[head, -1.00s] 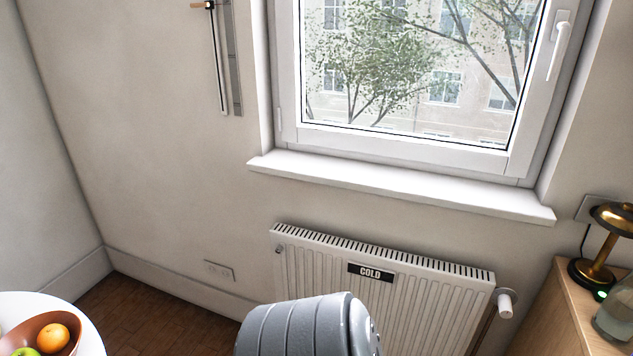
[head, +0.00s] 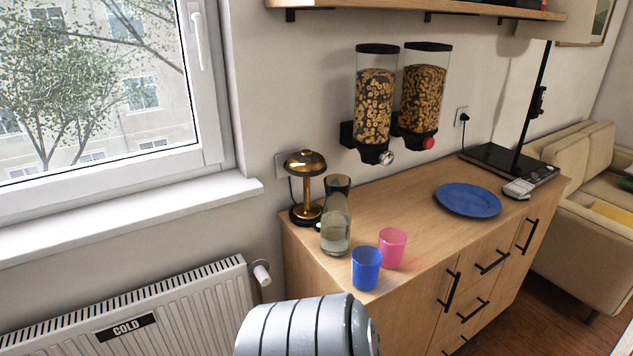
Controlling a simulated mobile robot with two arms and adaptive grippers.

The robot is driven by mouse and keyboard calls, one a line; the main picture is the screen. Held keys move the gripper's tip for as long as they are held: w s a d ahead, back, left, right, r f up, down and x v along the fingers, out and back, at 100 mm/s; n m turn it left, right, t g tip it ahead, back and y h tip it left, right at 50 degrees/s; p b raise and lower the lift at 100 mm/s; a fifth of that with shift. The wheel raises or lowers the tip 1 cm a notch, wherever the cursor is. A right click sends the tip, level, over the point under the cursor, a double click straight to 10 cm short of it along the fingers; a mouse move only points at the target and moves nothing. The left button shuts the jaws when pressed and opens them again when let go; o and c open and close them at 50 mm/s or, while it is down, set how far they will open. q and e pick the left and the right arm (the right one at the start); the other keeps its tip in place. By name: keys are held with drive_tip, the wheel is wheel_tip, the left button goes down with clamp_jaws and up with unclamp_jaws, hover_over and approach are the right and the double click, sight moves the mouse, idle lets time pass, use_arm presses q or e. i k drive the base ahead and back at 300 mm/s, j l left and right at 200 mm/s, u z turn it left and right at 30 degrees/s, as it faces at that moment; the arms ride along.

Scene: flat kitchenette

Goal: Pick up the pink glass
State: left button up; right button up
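The pink glass (head: 393,247) stands upright on the wooden sideboard near its front left part. A blue glass (head: 366,268) stands close in front of it and to its left, covering a little of its lower left side. A grey rounded part of my own body shows at the bottom middle of the head view. Neither of my grippers is in view.
A glass carafe (head: 336,222) and a brass lamp (head: 305,188) stand left of the glasses on the sideboard (head: 415,215). A blue plate (head: 467,200) lies further right. Two cereal dispensers (head: 374,100) hang on the wall above. A radiator (head: 190,310) is at left.

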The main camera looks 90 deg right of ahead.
sight(393, 241)
drive_tip(key=z, duration=2.3)
